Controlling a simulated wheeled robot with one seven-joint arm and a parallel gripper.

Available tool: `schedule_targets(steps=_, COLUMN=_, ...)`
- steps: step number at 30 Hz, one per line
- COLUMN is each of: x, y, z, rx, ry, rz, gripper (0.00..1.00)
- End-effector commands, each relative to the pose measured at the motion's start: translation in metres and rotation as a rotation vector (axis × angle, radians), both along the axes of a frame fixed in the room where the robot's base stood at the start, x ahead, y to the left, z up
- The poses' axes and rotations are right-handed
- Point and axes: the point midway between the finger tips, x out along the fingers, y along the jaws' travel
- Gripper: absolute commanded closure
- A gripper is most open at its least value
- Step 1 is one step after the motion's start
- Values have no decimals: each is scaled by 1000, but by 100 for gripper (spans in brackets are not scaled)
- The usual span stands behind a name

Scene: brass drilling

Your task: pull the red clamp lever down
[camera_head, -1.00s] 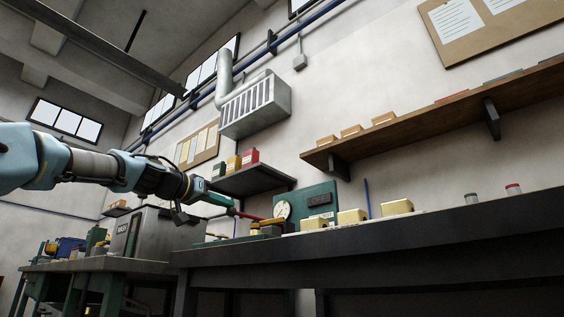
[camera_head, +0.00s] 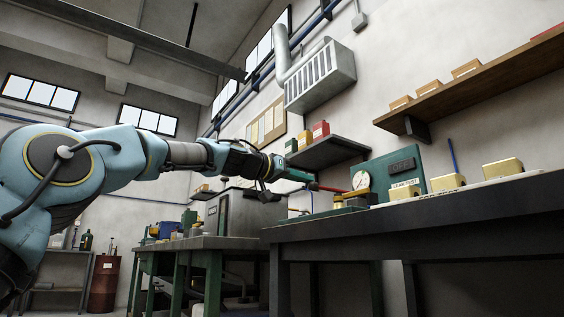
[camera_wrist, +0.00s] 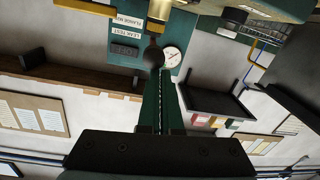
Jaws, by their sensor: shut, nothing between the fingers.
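The red clamp lever (camera_head: 331,189) shows in the head view as a short, nearly level red bar by the green leak-test fixture. My gripper (camera_head: 312,185) is at its left end, with green fingers pointing right; touching or just apart, I cannot tell. In the wrist view my gripper's fingers (camera_wrist: 160,88) are together with nothing between them. A dark round knob (camera_wrist: 153,57) lies just beyond the fingertips, with a brass-coloured part (camera_wrist: 158,12) behind it. The red of the lever cannot be made out in the wrist view.
A dial gauge (camera_head: 361,180) sits on the green panel (camera_head: 405,168). Brass blocks (camera_head: 447,182) stand along the dark bench (camera_head: 440,207). A small shelf (camera_head: 328,151) with coloured boxes hangs above my gripper. A grey machine (camera_head: 240,212) stands left of the bench.

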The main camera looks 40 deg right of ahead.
Motion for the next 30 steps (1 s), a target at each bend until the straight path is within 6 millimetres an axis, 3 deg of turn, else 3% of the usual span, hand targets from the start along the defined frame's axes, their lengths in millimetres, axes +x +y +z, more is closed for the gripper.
schedule_targets(steps=1, x=-3, y=-1, z=16, rx=-6, ry=-1, rz=0, gripper=100)
schedule_targets(steps=5, x=-8, y=-4, z=40, rx=-20, ry=-4, rz=2, gripper=100)
schedule_targets(steps=7, x=-6, y=7, z=27, rx=-20, ry=-4, rz=7, gripper=100)
schedule_targets(steps=21, x=-7, y=63, z=9, rx=-25, ry=-5, rz=7, gripper=100)
schedule_targets(steps=30, x=-8, y=88, z=3, rx=-25, ry=-6, rz=6, gripper=100)
